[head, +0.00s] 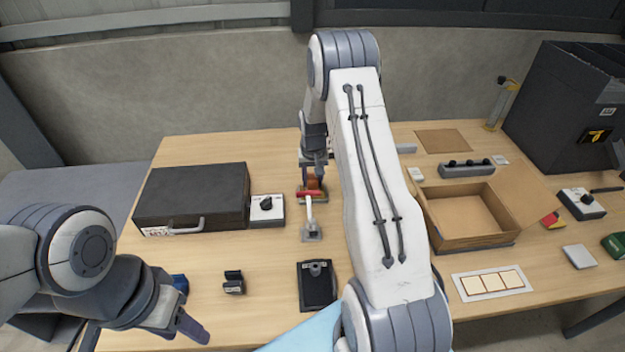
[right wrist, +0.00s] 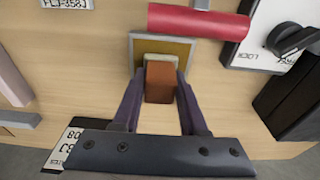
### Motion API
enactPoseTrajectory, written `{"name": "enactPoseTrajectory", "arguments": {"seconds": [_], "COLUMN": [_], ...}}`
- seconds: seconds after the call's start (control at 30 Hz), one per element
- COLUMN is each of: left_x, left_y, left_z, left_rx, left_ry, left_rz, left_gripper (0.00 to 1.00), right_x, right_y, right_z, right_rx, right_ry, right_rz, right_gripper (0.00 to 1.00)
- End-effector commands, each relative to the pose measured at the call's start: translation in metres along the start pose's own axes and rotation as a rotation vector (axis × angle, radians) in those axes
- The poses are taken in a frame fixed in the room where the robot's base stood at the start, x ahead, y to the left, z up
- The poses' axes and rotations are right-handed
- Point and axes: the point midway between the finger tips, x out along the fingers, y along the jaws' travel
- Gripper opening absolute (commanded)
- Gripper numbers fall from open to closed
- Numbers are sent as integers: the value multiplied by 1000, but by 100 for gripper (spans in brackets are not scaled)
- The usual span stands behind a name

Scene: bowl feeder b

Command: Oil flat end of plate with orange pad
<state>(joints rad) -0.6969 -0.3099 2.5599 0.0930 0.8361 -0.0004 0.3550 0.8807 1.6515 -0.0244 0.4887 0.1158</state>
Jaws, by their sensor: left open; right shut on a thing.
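My right gripper (right wrist: 160,85) is shut on the orange-brown pad (right wrist: 160,84), a small block with a pale end. In the right wrist view the pad's pale end overlaps a grey-rimmed ochre square (right wrist: 181,45); I cannot tell whether they touch. In the head view the pad (head: 314,182) shows below my right gripper (head: 313,172), just behind a red bar (head: 311,194). A black plate-like piece (head: 317,287) lies at the table front; I cannot tell whether it is the task's plate. My left gripper (head: 190,322) is open at the lower left, away from the pad.
A black case (head: 192,190) and a switch box (head: 267,210) stand left of the red bar. An open box (head: 465,212) stands right of my right arm, with a tan board (head: 443,141) behind. A small black holder (head: 234,282) stands front left.

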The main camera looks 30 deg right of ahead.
Motion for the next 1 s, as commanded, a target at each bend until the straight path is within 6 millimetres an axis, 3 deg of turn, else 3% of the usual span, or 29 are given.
{"name": "enactPoseTrajectory", "arguments": {"seconds": [1.0], "left_x": [6], "left_y": [0], "left_z": [0], "left_rx": [0], "left_ry": [0], "left_rz": [0], "left_gripper": [50], "right_x": [9], "right_y": [0], "right_z": [1], "right_rx": [0], "right_ry": [1], "right_rz": [0], "right_gripper": [0]}}
